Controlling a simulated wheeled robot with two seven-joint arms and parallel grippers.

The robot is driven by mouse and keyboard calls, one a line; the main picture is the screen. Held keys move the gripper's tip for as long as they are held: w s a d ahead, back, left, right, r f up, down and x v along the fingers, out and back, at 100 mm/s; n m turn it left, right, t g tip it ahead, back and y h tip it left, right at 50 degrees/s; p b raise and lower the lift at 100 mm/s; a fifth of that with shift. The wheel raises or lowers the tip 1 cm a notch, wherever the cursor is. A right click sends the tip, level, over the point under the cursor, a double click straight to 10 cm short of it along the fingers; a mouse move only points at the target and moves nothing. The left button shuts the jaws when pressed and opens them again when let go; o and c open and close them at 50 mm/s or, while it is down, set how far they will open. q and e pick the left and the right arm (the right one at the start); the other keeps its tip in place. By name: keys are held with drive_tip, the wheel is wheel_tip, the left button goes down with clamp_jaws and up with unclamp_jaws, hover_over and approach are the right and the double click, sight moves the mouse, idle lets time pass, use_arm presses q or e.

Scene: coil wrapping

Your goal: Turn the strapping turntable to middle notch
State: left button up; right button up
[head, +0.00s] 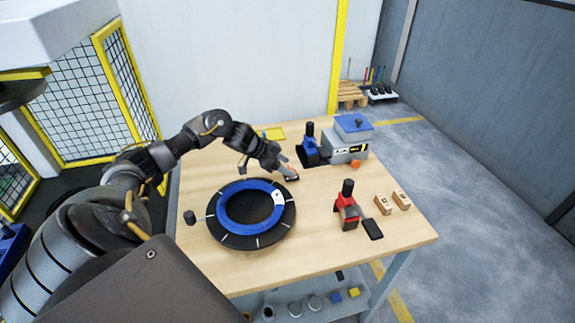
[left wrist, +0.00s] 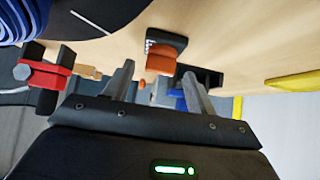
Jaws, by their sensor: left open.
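The turntable (head: 230,239) is a black disc with white marks around its rim, flat on the table. A blue coil (head: 229,213) with a white label lies on it. A small black knob (head: 190,217) stands at its left edge. My left gripper (head: 287,172) is open beyond the disc's far right edge, close to a small black and orange piece (head: 292,178). In the left wrist view the turntable (left wrist: 105,12) shows at the top left. The black and orange piece (left wrist: 162,50) appears ahead of the open fingers (left wrist: 158,85), not gripped. My right gripper is out of view.
A red tool (head: 347,207) and two wooden blocks (head: 383,204) stand right of the turntable. A blue tool (head: 308,147) and a grey machine (head: 345,147) stand at the back, with a yellow tray (head: 272,133) further left.

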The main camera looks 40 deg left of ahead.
use_arm(q)
drive_tip(key=shift+w+d+f, duration=0.25)
drive_tip(key=shift+w+f, duration=0.1)
drive_tip(key=shift+f, duration=0.1)
clamp_jaws()
